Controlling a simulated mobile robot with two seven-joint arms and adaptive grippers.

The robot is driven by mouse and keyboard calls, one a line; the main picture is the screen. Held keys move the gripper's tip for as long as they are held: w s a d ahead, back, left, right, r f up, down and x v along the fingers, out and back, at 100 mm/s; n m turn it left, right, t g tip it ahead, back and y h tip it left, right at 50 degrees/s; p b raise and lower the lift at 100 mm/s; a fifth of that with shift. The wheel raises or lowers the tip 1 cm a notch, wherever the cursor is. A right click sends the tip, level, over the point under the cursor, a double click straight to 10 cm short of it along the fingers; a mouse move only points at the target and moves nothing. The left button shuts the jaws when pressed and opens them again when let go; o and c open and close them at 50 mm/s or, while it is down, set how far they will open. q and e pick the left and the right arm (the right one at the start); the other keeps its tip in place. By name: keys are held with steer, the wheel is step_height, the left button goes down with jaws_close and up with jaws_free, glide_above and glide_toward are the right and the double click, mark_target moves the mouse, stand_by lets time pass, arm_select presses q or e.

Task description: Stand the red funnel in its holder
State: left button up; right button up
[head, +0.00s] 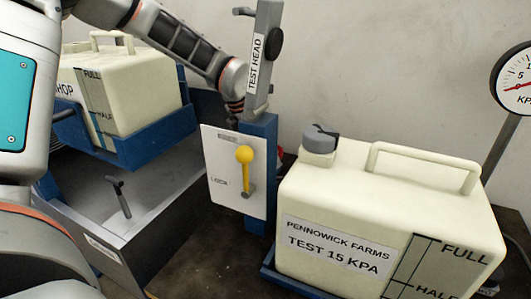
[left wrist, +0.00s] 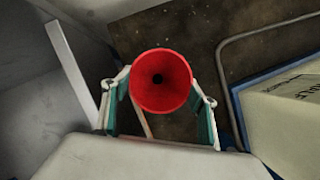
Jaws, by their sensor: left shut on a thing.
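The red funnel (left wrist: 160,80) is between the fingers of my left gripper (left wrist: 160,106) in the left wrist view, its wide mouth and dark central hole facing the camera. My left gripper is shut on it. In the head view my left arm reaches in from the upper left behind the blue test-head post, and the gripper is hidden there. A small red sliver (head: 281,156) shows just right of the post, perhaps the funnel's edge. I cannot make out the funnel's holder in either view. My right gripper is not in view.
A white panel (head: 228,180) with a yellow-knobbed lever (head: 245,165) is on the blue post (head: 258,135). A cream test tank (head: 400,185) stands at right. Another cream tank (head: 135,90) sits on a blue tray (head: 160,135) above a grey bin (head: 160,225). A gauge (head: 517,82) stands at far right.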

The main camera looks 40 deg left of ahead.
arm_select(q)
steer(key=o, duration=1.3)
steer(key=shift+f, duration=0.3)
steer(key=shift+c, duration=0.2)
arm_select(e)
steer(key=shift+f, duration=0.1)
arm_select(q)
steer(key=shift+r, duration=0.15)
steer(key=v, duration=0.7)
steer(key=shift+s+a+r, duration=0.1)
steer(key=shift+r, duration=0.1)
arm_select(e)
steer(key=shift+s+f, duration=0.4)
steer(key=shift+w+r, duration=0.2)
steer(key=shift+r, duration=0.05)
